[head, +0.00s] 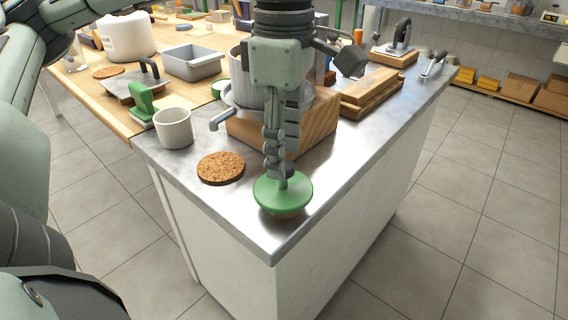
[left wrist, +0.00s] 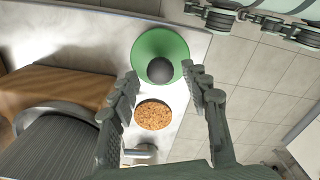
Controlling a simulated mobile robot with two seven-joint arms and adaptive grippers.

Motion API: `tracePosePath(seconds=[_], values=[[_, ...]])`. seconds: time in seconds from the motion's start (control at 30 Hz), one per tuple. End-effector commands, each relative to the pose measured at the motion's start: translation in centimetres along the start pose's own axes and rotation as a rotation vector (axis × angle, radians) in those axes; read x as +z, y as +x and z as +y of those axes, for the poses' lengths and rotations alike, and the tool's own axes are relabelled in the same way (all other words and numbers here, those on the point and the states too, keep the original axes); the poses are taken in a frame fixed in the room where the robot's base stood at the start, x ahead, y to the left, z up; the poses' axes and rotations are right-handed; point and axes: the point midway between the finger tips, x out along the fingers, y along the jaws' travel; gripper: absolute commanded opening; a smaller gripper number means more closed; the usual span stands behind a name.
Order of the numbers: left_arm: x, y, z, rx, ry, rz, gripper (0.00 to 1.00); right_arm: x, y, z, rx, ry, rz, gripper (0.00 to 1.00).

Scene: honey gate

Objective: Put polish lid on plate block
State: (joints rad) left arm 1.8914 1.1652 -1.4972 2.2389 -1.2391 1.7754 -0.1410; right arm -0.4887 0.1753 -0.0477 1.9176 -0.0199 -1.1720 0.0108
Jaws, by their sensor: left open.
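A round green lid (head: 283,193) with a knob on top sits at the near corner of the metal counter, over something brownish. In the left wrist view the green lid (left wrist: 161,52) shows a dark round knob. My left gripper (head: 281,163) points down right above it. In the left wrist view the gripper (left wrist: 162,74) is open, its fingers apart on either side of the line to the knob. I cannot tell whether they touch it. A wooden block (head: 312,128) lies behind it, under a metal pot (head: 238,92); whether it is the plate block is unclear.
A cork disc (head: 221,168) and a grey mug (head: 174,128) stand left of the lid. Stacked wooden boards (head: 368,92) lie behind to the right. A grey tray (head: 193,63) is on the wooden table. The counter's front edge is close to the lid.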

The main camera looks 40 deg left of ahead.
Motion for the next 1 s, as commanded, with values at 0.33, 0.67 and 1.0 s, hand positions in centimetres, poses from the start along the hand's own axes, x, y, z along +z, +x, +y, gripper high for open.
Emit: tracePosePath(seconds=[0.33, 0.67, 1.0], values=[[0.1, -6.8, 0.1, 0.001, 0.000, -0.001, 0.47, 0.1, 0.2, -0.2, -0.004, 0.002, 0.001, 0.40], [0.0, -8.1, 0.0, -0.001, 0.001, 0.001, 0.47, 0.3, 0.6, -0.3, -0.006, 0.002, -0.004, 0.40], [0.5, -7.9, -0.1, -0.009, 0.007, -0.011, 0.47, -0.3, 0.4, -0.4, -0.008, 0.004, 0.005, 0.40]])
